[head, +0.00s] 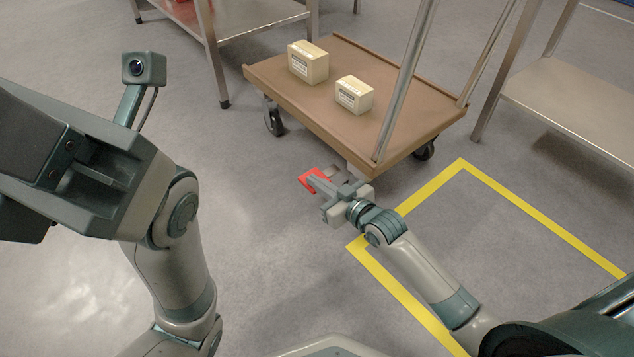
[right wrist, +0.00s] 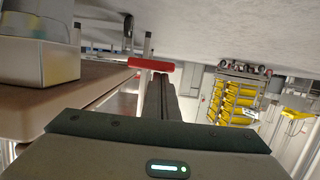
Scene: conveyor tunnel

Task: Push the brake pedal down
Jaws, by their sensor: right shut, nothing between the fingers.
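The red brake pedal (head: 306,184) sits low at the near edge of the brown cart (head: 330,98), close to the floor. My right gripper (head: 314,181) is shut and empty, and its fingertips overlap the pedal in the head view. In the right wrist view the pedal shows as a red bar (right wrist: 151,64) just beyond the tips of the shut fingers (right wrist: 160,82). I cannot tell whether the fingertips touch it. The fingers hide part of the pedal in the head view.
Two cartons, a larger one (head: 308,62) and a smaller one (head: 354,94), stand on the cart. A metal upright (head: 405,85) rises from its near corner. Metal tables stand at the back left (head: 255,18) and right (head: 575,95). Yellow floor tape (head: 420,189) borders bare floor.

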